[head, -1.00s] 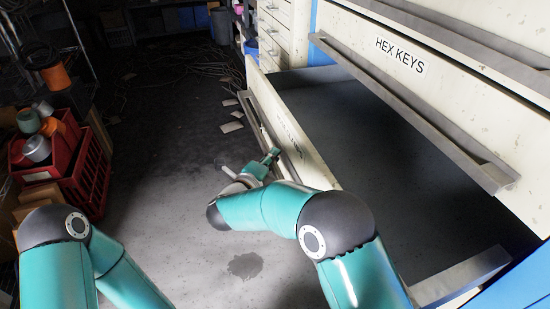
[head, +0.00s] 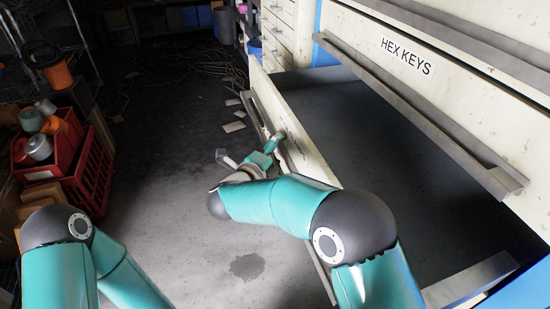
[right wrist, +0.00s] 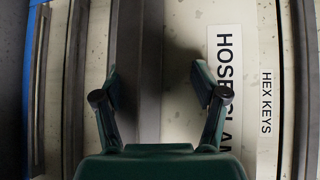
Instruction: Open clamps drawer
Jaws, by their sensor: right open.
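The clamps drawer is pulled well out in the head view, its cream front panel (head: 300,140) facing left and its dark inside showing. In the right wrist view its label (right wrist: 228,90) reads "HOSE CLAM", the rest hidden by my finger. Its dark bar handle (right wrist: 148,60) runs between my spread fingers. My right gripper (head: 250,150) is open beside the front panel, at the handle; it also shows in the right wrist view (right wrist: 160,85). I cannot tell whether a finger touches the handle. My left gripper is out of view.
The closed HEX KEYS drawer (head: 410,75) with its long handle sits above the open drawer. Red crates (head: 85,170) with spools stand at the left.

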